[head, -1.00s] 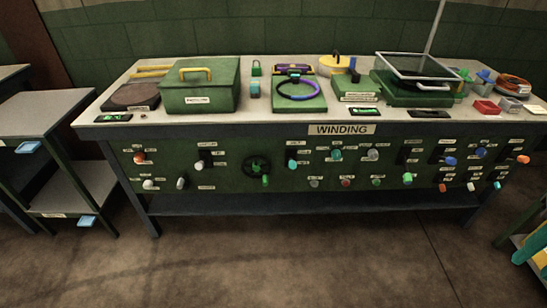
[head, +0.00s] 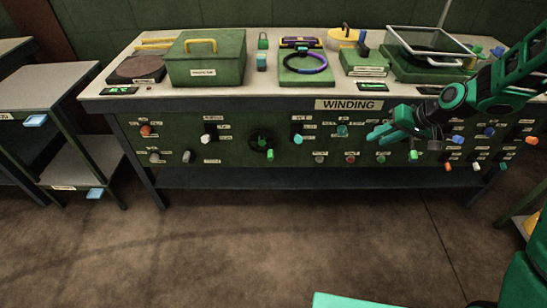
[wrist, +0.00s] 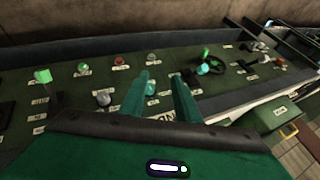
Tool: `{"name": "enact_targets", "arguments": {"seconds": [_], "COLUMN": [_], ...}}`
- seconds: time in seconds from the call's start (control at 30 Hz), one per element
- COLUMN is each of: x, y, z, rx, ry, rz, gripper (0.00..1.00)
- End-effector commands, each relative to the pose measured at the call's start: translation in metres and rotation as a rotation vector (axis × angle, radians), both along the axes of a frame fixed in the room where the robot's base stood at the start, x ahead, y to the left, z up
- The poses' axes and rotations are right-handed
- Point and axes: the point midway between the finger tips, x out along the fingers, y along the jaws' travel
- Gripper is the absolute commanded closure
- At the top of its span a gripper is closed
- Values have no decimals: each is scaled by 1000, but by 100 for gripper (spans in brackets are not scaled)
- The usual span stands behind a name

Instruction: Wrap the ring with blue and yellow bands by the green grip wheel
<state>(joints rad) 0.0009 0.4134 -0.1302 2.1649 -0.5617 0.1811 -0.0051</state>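A ring (head: 303,73) with purple and blue parts and a dark part lies on a green block (head: 306,82) on the bench top; I cannot make out yellow on it. The black wheel (head: 253,141) with a green grip (head: 270,154) is on the front panel below and left of the ring. The wheel also shows in the wrist view (wrist: 213,68), right of my fingers. My gripper (head: 376,132) is in front of the panel, right of the wheel. In the wrist view its two teal fingers (wrist: 160,77) are apart with nothing held; a teal knob shows behind the gap.
The panel carries many coloured knobs, such as a red one (head: 146,130) and a white one (head: 206,139). On the bench stand a green box (head: 205,62) with a yellow handle and a wire frame (head: 428,52). A shelf stand (head: 45,83) is at left. The floor in front is clear.

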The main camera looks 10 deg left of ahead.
Motion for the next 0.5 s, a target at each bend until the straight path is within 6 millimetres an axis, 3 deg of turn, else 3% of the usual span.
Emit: {"name": "enact_targets", "arguments": {"seconds": [0.03, 0.2, 0.5], "x": [9, 37, 62], "y": [18, 78, 176], "z": [-14, -48, -107], "rx": [35, 172, 438], "ry": [-7, -50, -91], "rz": [18, 57, 58], "gripper": [71, 71, 71]}}
